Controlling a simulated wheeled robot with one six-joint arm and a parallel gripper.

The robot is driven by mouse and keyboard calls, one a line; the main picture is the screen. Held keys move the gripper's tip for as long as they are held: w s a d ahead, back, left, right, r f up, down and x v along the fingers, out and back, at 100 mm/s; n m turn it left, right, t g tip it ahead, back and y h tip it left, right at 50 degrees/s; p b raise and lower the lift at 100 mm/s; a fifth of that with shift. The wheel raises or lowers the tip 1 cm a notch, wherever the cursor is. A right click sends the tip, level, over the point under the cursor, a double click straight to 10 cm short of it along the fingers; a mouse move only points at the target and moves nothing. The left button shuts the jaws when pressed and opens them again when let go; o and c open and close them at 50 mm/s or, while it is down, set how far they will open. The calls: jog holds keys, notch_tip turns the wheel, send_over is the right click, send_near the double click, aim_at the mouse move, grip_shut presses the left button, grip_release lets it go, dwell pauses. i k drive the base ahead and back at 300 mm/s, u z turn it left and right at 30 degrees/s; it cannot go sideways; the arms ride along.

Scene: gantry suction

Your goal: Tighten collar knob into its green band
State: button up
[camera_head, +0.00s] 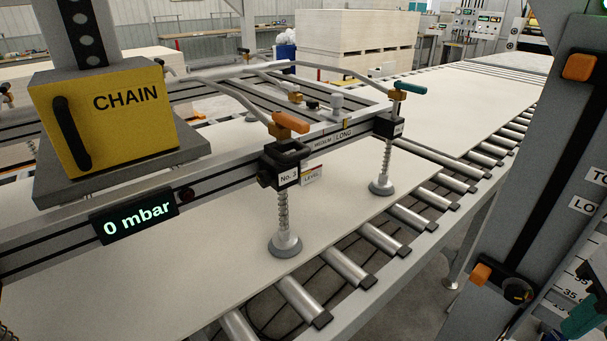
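A black round knob (517,290) sits at the lower right on a dark bracket on the grey upright, beside an orange block (481,274). Another dark knob-like part (264,178) sticks out of the left side of the black collar block marked No. 3 (288,176), above a suction cup (285,244). I cannot tell which of these is the collar knob. I make out no green band on either. My gripper is not in view.
The suction frame (235,185) hangs over a pale board (180,285) on a roller conveyor (364,242). A yellow CHAIN box (105,115) and a 0 mbar display (134,216) are at left. The grey upright (528,170) blocks the right side. A teal part (583,318) shows lower right.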

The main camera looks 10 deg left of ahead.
aim_at(264, 178)
jog(key=k, duration=0.4)
jog(key=u, duration=1)
jog(key=i, duration=0.5)
